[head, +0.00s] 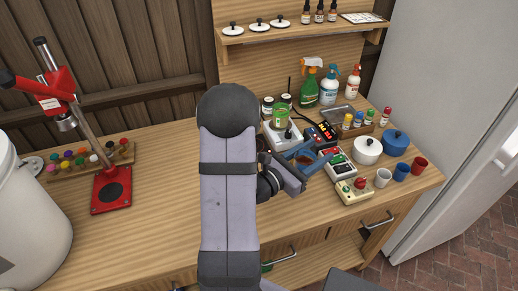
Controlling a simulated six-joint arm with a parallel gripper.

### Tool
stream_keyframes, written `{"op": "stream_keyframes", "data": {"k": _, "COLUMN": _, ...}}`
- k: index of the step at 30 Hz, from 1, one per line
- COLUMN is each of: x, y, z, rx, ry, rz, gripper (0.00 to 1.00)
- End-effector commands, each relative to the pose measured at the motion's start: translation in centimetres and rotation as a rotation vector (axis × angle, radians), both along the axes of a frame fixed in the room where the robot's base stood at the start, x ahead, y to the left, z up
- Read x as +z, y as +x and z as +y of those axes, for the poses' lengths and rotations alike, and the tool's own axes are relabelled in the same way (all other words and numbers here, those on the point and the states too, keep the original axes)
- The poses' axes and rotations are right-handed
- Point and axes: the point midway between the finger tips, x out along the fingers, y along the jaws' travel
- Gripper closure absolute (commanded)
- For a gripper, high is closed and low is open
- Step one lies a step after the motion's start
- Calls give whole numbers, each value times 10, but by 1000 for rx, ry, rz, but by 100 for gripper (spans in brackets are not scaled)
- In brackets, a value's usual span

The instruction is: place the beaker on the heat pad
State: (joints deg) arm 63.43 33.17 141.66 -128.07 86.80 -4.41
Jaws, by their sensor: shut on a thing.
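My gripper (305,160) reaches over the right half of the bench. Its blue-grey fingers are shut on what looks like the beaker (303,156), a small vessel with dark brown contents, mostly hidden by the fingers. I cannot tell whether its base touches anything. A black device with a red lit display (325,131) lies just behind the fingers. A white device (277,138) with a green vessel (281,113) stands behind and to the left. I cannot tell for certain which of these is the heat pad.
A white control box (339,165) and a cream box with a red knob (355,191) sit close right of my gripper. A white pot (367,150), blue pot (395,143) and small cups (383,177) crowd the right. Spray bottles (329,86) stand behind.

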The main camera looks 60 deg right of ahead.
Motion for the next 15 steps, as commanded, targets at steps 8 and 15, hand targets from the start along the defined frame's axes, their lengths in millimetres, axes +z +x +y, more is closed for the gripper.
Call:
{"op": "stream_keyframes", "data": {"k": 8, "x": -15, "y": 85, "z": -20, "rx": 142, "ry": -10, "rz": -7, "gripper": 86}}
{"op": "stream_keyframes", "data": {"k": 15, "x": 6, "y": 159, "z": -53, "rx": 206, "ry": -9, "rz": -7, "gripper": 86}}
